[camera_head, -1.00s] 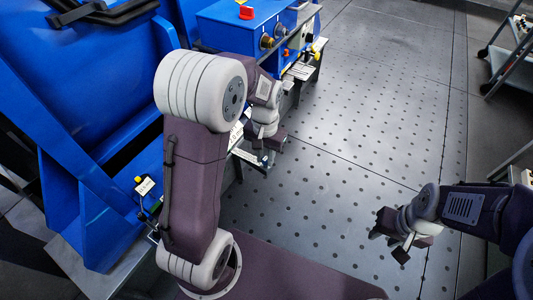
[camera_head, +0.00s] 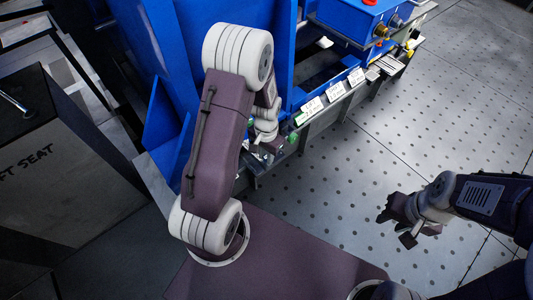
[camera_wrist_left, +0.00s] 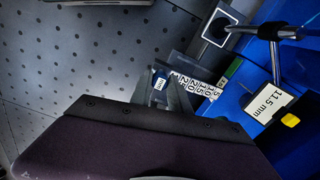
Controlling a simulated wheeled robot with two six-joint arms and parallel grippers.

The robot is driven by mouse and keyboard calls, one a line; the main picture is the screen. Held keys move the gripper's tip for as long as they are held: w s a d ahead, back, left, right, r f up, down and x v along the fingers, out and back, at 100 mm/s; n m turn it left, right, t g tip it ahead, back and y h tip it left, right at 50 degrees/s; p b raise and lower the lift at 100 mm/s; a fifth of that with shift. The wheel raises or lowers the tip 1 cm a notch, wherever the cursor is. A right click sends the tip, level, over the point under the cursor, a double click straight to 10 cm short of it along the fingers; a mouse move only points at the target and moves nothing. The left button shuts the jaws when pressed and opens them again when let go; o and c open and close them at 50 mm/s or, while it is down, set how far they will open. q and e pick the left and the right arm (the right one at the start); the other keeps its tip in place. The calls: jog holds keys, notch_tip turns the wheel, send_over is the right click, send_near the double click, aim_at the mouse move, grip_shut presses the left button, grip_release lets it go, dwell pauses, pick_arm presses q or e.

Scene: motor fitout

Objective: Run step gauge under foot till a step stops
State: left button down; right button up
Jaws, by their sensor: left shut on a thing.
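The step gauge (camera_wrist_left: 200,88) is a light strip with a row of printed numbers in the left wrist view. My left gripper (camera_wrist_left: 174,92) is shut on its end; a small blue-and-white label shows between the fingers. In the head view my left gripper (camera_head: 268,150) is low beside the blue machine's front edge, and the gauge cannot be made out there.
A blue machine frame (camera_head: 340,22) with white label cards (camera_head: 312,106) stands at the back. A card reading 11.5 mm (camera_wrist_left: 267,105) and a metal rod (camera_wrist_left: 275,60) are near the gauge. A dark bench (camera_head: 70,170) stands at left. Dotted floor (camera_head: 330,200) is open.

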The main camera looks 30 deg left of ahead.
aim_at(266, 166)
pick_arm(q)
jog(key=shift+r, duration=0.1)
jog(key=shift+f+b, duration=1.6)
jog(key=shift+f, duration=1.55)
jog(key=shift+p, duration=0.55)
jog(key=shift+s+f, duration=0.1)
jog(key=shift+f, duration=0.25)
jog(key=c, duration=1.1)
grip_release()
jog(key=shift+c, duration=0.2)
